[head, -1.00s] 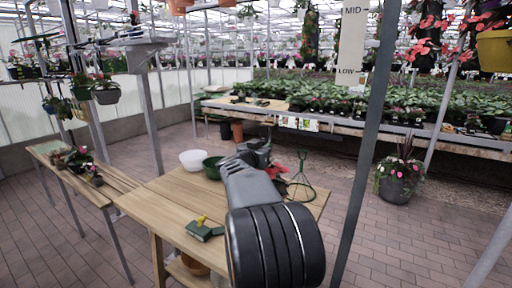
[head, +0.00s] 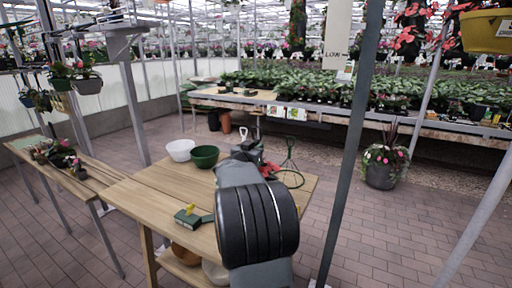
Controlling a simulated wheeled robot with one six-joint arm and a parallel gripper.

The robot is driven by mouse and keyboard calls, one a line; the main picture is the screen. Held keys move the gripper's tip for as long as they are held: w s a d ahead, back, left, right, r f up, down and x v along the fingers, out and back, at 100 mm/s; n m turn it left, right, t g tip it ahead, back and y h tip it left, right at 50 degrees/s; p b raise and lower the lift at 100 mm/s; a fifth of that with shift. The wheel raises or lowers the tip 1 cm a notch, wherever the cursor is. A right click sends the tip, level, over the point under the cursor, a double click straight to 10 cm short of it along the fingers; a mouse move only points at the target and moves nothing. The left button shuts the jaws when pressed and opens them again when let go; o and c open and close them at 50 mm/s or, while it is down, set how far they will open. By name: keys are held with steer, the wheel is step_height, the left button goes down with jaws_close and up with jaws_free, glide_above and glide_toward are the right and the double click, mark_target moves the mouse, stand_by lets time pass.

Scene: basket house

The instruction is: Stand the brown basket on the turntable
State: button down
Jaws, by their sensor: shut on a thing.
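A brown, bowl-shaped basket (head: 186,254) sits on the lower shelf under the wooden table, partly hidden by the tabletop. My gripper (head: 250,148) is over the far right part of the table, right of the green bowl (head: 205,157). My own arm covers most of it, so its fingertips are hidden. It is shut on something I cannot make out. A red item (head: 268,170) shows just beside it; I cannot tell whether they touch. I cannot identify the turntable for certain.
A pale bowl (head: 215,272) is on the lower shelf. A grey post (head: 350,170) rises at right.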

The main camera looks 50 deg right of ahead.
stand_by(0.3)
steer(key=c, duration=1.1)
jaws_free()
steer(key=shift+f, duration=0.1)
